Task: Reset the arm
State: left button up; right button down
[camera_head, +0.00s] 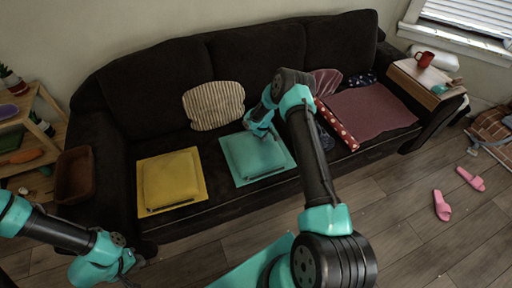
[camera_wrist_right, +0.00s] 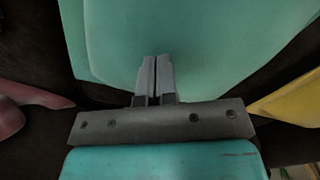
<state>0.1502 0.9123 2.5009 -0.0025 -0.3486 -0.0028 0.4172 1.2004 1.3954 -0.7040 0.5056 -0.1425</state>
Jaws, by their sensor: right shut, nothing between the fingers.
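My right arm reaches over the dark sofa (camera_head: 110,160). Its gripper (camera_wrist_right: 155,62) is shut and empty, with its two fingers together in front of a teal cushion in the right wrist view (camera_wrist_right: 200,40). In the head view the right gripper (camera_head: 255,132) is just above the far part of the teal cushion (camera_head: 262,158), which lies on a teal square. Whether it touches the cushion I cannot tell. My left gripper (camera_head: 132,264) is low at the left, in front of the sofa, and its fingers are too dark to read.
A yellow cushion (camera_head: 172,182) lies on a yellow square. A striped pillow (camera_head: 214,105) leans on the backrest. A red dotted roll (camera_head: 338,126) lies beside a mauve cloth (camera_head: 372,116). A red mug (camera_head: 425,59) stands on the armrest tray. Pink slippers (camera_head: 442,206) lie on the floor.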

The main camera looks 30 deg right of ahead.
jog(key=shift+a, duration=0.1)
dwell(0.3)
jog(key=shift+m+y, duration=0.4)
jog(key=shift+y, duration=0.5)
jog(key=s+a, duration=0.1)
jog(key=a, duration=0.1)
jog(key=s+a, duration=0.1)
jog(key=a, duration=0.2)
jog(key=s+a, duration=0.2)
jog(key=a, duration=0.1)
jog(key=shift+r, duration=0.25)
jog(key=s+a+r+m, duration=0.1)
jog(key=s+a+r, duration=0.2)
jog(key=s+a, duration=0.2)
jog(key=s+a+r+m+y, duration=0.1)
jog(key=s+a+r, duration=0.3)
jog(key=s, duration=0.8)
jog(key=s+a+r+m+y, duration=0.1)
jog(key=s+a+r+m, duration=0.2)
jog(key=s+a, duration=0.5)
jog(key=shift+s+a+r+t, duration=0.3)
jog(key=shift+s+t, duration=0.1)
jog(key=shift+s, duration=0.1)
